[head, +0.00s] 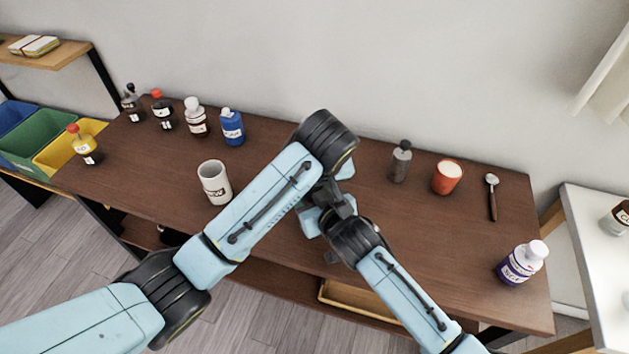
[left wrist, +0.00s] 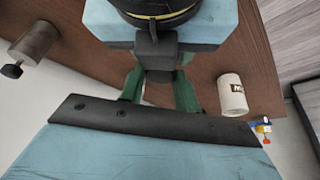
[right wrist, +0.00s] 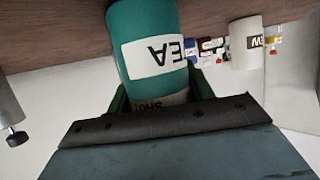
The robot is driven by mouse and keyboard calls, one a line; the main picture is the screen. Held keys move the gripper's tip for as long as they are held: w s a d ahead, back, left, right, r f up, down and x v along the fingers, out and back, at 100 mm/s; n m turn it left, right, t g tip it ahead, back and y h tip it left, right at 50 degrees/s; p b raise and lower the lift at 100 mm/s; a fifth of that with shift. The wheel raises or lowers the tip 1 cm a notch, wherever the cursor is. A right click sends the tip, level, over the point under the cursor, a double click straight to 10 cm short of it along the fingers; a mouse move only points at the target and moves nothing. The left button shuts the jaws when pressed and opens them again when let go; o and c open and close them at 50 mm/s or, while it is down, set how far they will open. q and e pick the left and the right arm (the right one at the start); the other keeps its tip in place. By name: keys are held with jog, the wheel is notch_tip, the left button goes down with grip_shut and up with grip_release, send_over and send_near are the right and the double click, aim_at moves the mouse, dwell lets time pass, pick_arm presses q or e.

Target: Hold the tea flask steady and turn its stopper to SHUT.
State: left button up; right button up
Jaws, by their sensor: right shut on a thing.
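The tea flask (right wrist: 150,22) is a teal cylinder with a white label reading TEA, upside down in the right wrist view. A second white label with partly visible letters, seemingly SHUT, sits nearer my palm. My right gripper (right wrist: 160,98) is shut on the flask, with a green finger on each side. The stopper is hidden there, so its setting cannot be told. In the left wrist view my left gripper (left wrist: 158,92) has its green fingers apart. A dark grey part, which I cannot identify, shows by them. In the head view my arms hide the flask.
A white mug (head: 214,184) stands left of my arms. Several bottles, including a blue one (head: 232,127), stand at the back left. A grey shaker (head: 400,162), an orange cup (head: 447,177), a spoon (head: 492,196) and a white-capped bottle (head: 522,262) stand or lie right.

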pick_arm(q)
jog(key=shift+c, duration=0.6)
jog(key=shift+d+n+y, duration=0.1)
jog(key=shift+n+y, duration=0.4)
jog(key=shift+n, duration=1)
jog(key=o, duration=1)
